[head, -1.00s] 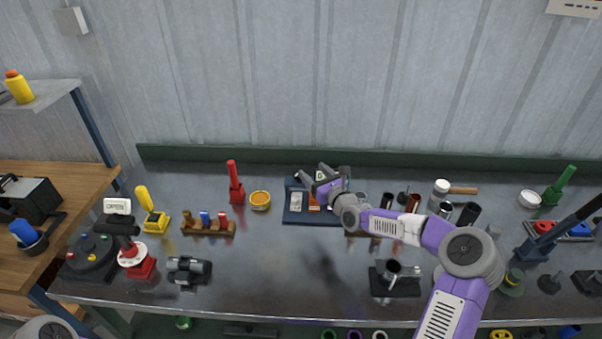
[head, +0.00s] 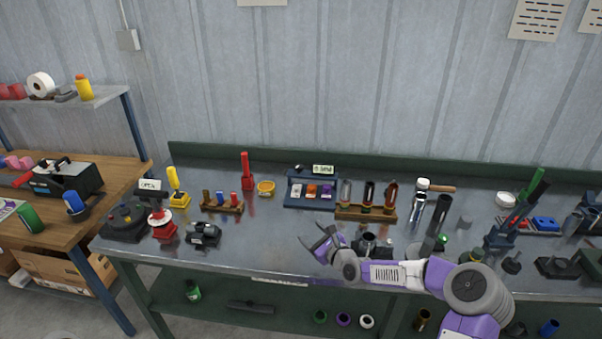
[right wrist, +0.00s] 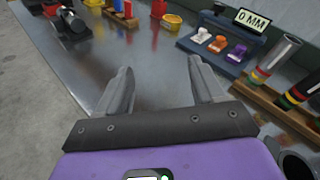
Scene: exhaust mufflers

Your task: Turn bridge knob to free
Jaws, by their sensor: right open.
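No part is clearly marked as the bridge knob, so I cannot tell which it is. My right gripper (head: 324,238) is open and empty over the front middle of the bench, apart from these. Its fingers show in the right wrist view (right wrist: 163,88). My left gripper is out of view.
A wooden rack (head: 366,213) of tubes stands right of the panel. A dark clamp-like device (head: 203,233) sits at the front left; a smaller rack (head: 221,203) stands behind it. The metal bench (head: 270,235) is clear between the clamp and my right gripper.

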